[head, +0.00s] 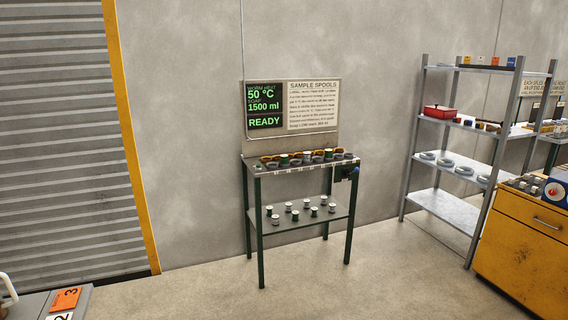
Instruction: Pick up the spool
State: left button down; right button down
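Several small spools stand on a dark green metal stand against the grey wall. On its top (252,172), a row of spools and rings includes a green and white spool (284,159) and a pale spool (306,157). More small spools with white tops stand on the lower shelf (295,223), one of them near the front (275,219). Which spool the task means cannot be told. Neither of my grippers is in view.
A sign headed SAMPLE SPOOLS (313,107) hangs above the stand. Metal shelving (446,206) and a yellow cabinet (519,250) stand at the right. A grey table corner (30,303) is at lower left. The floor before the stand is clear.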

aim_at(284, 158)
jog(key=i+j, duration=0.2)
jog(key=i, duration=0.25)
jog(key=i+j, duration=0.2)
jog(key=i, duration=0.25)
jog(key=i+j, duration=0.2)
jog(key=i, duration=0.25)
jog(key=i+j, duration=0.2)
jog(key=i, duration=0.25)
jog(key=i+j, duration=0.2)
jog(key=i, duration=0.25)
